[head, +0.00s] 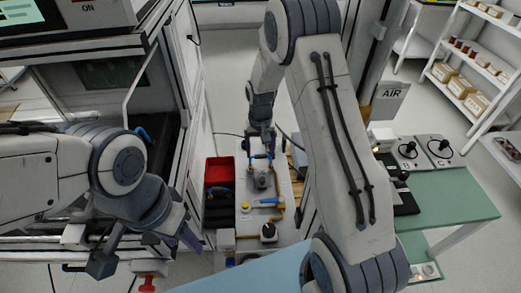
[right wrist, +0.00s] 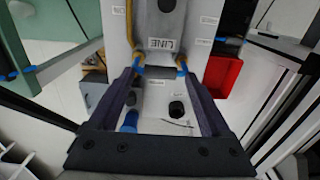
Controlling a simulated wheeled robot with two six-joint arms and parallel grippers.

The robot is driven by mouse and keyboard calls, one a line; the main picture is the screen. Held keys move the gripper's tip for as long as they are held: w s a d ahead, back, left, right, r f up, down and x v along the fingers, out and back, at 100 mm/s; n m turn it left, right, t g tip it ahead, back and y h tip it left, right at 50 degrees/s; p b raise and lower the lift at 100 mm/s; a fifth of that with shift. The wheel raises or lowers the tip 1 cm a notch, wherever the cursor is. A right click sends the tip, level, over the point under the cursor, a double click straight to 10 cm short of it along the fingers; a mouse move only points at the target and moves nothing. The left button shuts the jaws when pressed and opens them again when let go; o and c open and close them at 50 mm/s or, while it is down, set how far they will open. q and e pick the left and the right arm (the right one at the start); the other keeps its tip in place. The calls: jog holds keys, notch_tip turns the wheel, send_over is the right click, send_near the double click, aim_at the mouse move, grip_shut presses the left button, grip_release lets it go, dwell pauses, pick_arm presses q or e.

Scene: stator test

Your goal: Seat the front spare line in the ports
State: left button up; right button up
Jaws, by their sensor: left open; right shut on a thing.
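My right gripper (head: 261,153) is over the narrow grey bench (head: 243,238) in the head view. A block marked LINE (right wrist: 163,45) lies just beyond the fingertips. I cannot make out the ports or whether the line's ends touch anything. My left gripper (head: 188,238) is open and empty, left of the bench.
A red bin (head: 219,171) stands left of the bench. A black knob (head: 268,231) and a yellow fitting (head: 247,206) sit on the bench's near part. A green table (head: 455,205) is at right, with a white shelf (head: 478,60) behind. A machine cabinet encloses the left side.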

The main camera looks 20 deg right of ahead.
jog(key=shift+f, duration=0.4)
jog(key=o, duration=1.2)
jog(key=shift+c, duration=0.2)
jog(key=shift+r, duration=0.1)
notch_tip(320, 180, up, 10)
jog(key=shift+r+b, duration=0.2)
jog(key=shift+b, duration=0.15)
